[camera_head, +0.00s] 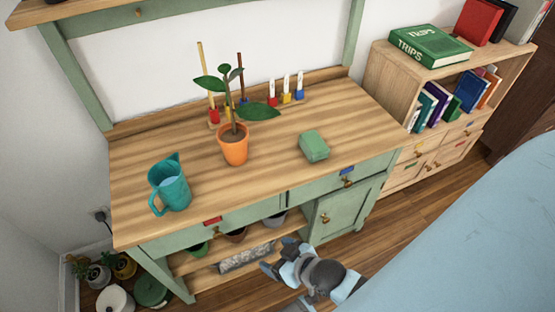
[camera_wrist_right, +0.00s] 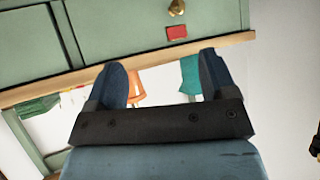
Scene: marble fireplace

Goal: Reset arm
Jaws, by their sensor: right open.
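My right gripper (camera_head: 279,258) is in front of the green bench, below the level of its top, and shows at the bottom of the head view. In the right wrist view my right gripper (camera_wrist_right: 163,80) has its two fingers spread wide with nothing between them. Beyond the fingers, that view shows the bench front, which appears upside down. The bench front has a drawer with a red label (camera_wrist_right: 177,33). My left gripper is not in the head view.
The wooden bench top (camera_head: 270,170) holds a teal pitcher (camera_head: 172,190), a potted plant (camera_head: 233,148) and a green block (camera_head: 313,146). Pots stand on the lower shelf. A bookshelf (camera_head: 385,85) stands at the right. A light-blue surface (camera_head: 480,240) fills the lower right.

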